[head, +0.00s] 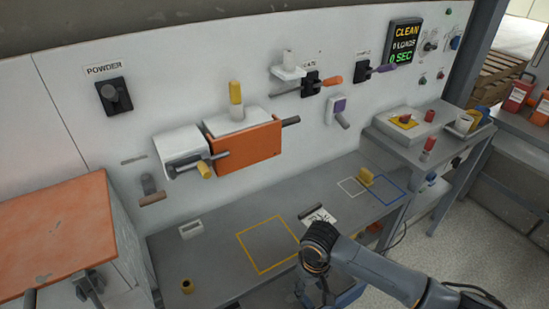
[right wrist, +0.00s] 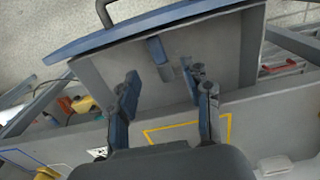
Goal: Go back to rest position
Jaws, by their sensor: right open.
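My right arm comes in from the lower right in the head view, bent above the front of the grey bench (head: 215,225). Its gripper (head: 322,294) points down at the bottom edge, partly hidden by the arm. In the right wrist view the right gripper (right wrist: 166,92) is open, with two separated fingers and nothing between them. A grey container with a blue rim (right wrist: 150,27) lies beyond the fingers; whether they touch it cannot be told. I do not make out my left gripper in the head view.
A yellow square outline (head: 262,262) on the bench is bare. An orange box (head: 246,148) and several handles stick out from the white wall panel (head: 190,80). An orange-topped cabinet (head: 50,235) stands at left. A raised grey shelf (head: 440,130) carries small items at right.

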